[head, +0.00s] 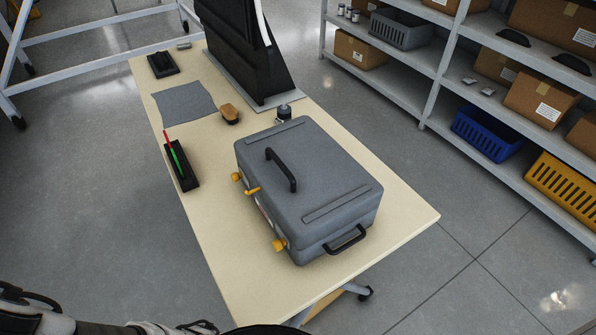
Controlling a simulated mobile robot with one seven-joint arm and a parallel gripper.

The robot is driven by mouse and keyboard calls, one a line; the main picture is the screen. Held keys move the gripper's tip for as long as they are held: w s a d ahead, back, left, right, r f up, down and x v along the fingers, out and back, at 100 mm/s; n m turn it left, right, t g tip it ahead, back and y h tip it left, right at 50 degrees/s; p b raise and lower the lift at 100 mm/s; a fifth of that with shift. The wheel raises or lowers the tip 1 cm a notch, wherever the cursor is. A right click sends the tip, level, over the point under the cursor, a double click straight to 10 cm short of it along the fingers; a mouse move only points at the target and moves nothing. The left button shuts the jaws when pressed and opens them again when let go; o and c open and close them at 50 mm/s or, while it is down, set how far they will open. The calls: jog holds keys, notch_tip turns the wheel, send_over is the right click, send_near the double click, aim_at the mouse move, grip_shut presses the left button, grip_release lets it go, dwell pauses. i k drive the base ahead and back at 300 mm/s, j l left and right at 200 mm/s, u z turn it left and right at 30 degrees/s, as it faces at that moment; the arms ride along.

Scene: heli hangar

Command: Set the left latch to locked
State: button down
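A grey hard case (310,185) sits shut on the table, with black handles on its lid and right end. Its front side faces the lower left and carries yellow latch parts. The leftmost yellow latch (236,177) is near the far corner. A yellow lever (252,191) sticks out just beside it; I cannot tell whether the two are one latch. Another yellow latch (279,244) is near the front corner. The parts are too small to tell which is locked. My gripper is not in view; only part of my arm shows at the bottom left, apart from the case.
The pale table (235,275) also holds a black tray with red and green pens (180,166), a brush (229,114), a grey cloth (184,104) and a tall black panel (240,50). Shelves (440,75) stand at right.

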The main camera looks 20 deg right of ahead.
aim_at(236, 176)
jog(key=i+j+z, duration=0.25)
jog(key=j, duration=0.2)
jog(key=j+z, duration=0.2)
jog(key=j, duration=0.25)
jog(key=i+j+z, duration=0.1)
jog(key=j+z, duration=0.15)
jog(key=j, duration=0.2)
